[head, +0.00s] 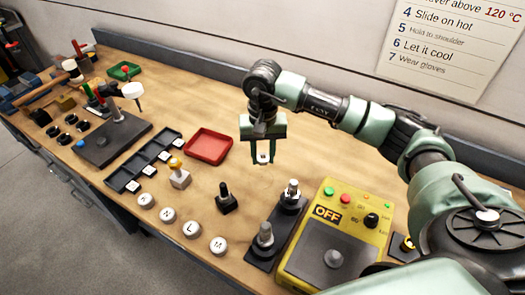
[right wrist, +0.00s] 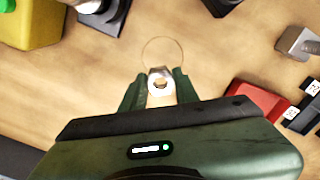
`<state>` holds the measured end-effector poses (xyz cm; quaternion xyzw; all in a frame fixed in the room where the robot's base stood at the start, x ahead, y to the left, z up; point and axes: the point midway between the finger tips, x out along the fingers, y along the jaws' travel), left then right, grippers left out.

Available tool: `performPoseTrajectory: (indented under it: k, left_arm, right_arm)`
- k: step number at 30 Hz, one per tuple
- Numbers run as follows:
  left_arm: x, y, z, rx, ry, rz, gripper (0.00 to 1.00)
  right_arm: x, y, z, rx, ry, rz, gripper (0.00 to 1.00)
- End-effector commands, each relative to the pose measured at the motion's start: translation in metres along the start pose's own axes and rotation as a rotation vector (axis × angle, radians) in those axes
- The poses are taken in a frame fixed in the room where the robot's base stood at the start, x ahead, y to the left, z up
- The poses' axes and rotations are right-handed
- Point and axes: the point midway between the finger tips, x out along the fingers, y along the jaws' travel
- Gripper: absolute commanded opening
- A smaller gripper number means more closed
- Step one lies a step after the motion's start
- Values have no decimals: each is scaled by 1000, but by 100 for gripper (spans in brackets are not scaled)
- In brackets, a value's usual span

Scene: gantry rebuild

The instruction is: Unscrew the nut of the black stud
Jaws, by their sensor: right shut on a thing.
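My right gripper (head: 263,160) is shut on a silver hex nut (right wrist: 160,80), which sits between its fingertips with its hole showing. In the head view the gripper points down above the bare table, and the nut is a small pale spot between the fingers. The black stud (head: 225,191) stands upright on a small black block, in front and to the left of the gripper. No nut shows on it. Part of its block (right wrist: 221,5) is at the top edge of the right wrist view. The gripper and nut are apart from the stud. My left gripper is not in view.
A red tray (head: 209,146) is left of the gripper. A black plate (head: 262,251) with two metal posts and a yellow heater box (head: 300,262) reading OFF stand at the front right. White lettered knobs (head: 167,214) line the front. A thin circle (right wrist: 168,39) marks the clear wood.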

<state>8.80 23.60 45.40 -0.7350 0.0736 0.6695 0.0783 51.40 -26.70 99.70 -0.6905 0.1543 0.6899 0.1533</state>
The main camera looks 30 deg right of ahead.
Motion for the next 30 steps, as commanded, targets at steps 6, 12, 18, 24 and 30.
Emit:
performPoseTrajectory:
  k: [6, 12, 18, 24, 30]
  left_arm:
    - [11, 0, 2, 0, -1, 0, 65]
    - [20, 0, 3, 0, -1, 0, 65]
    - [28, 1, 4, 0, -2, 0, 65]
    - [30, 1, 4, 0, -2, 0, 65]
    - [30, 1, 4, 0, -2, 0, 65]
  right_arm:
    - [22, -1, 1, 0, -1, -1, 0]
    - [42, 0, 1, -1, -1, 0, 0]
    - [60, 0, 1, -1, -1, 0, 0]
    - [66, 0, 0, -1, 0, -1, 0]
    - [66, 0, 0, -1, 1, -1, 0]
